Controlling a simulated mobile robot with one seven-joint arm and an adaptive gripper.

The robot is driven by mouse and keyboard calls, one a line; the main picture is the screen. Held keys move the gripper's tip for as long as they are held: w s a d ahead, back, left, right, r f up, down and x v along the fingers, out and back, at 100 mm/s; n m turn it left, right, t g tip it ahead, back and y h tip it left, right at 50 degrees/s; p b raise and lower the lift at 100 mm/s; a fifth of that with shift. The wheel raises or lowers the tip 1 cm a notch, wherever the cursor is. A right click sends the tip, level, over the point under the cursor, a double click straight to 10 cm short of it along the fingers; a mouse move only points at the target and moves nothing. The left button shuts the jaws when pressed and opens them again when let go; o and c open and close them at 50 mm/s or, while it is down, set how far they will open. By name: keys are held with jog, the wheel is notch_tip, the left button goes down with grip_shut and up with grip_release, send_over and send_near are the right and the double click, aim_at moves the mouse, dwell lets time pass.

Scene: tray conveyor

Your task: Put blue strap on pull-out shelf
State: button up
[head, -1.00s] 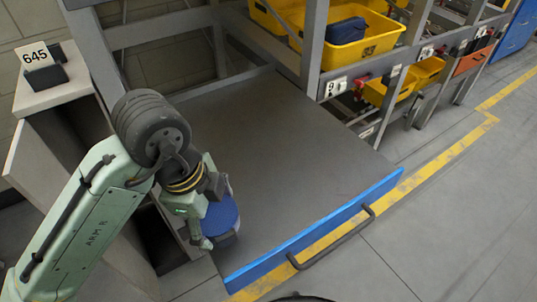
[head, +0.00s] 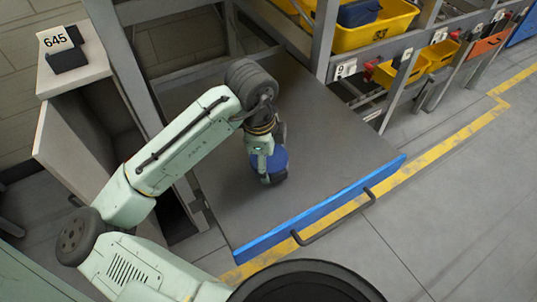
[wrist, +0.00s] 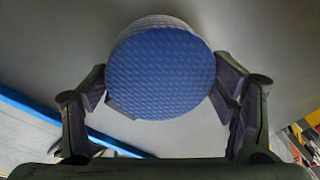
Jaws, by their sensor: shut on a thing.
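The blue strap (wrist: 160,70) is a rolled, round thing with a textured blue face, between the two fingers in the wrist view. In the head view the blue strap (head: 280,158) shows partly behind my gripper (head: 268,170). My gripper, seen also in the wrist view (wrist: 165,95), is shut on the strap's sides. The pull-out shelf (head: 330,140) is a grey flat board with a blue front edge and a dark handle. The strap is over the left-middle part of the shelf; I cannot tell whether it touches the surface.
A grey cabinet (head: 75,78) with a 645 sign stands at the left. Rack posts (head: 322,40) rise behind the shelf, with yellow bins (head: 375,32) at the back right. The shelf's right part is bare.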

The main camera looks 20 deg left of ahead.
jog(key=shift+f, duration=0.1)
jog(key=shift+f, duration=0.15)
jog(key=shift+f+b, duration=0.1)
jog(key=shift+b, duration=0.2)
jog(key=o, duration=1.4)
jog(key=shift+c, duration=0.2)
jog(key=shift+r+p, duration=0.4)
notch_tip(320, 180, up, 12)
jog(key=s+b, duration=0.1)
jog(key=shift+s+a+f+b, duration=0.2)
jog(key=shift+s+a+b, duration=0.1)
jog(key=shift+s+a, duration=0.15)
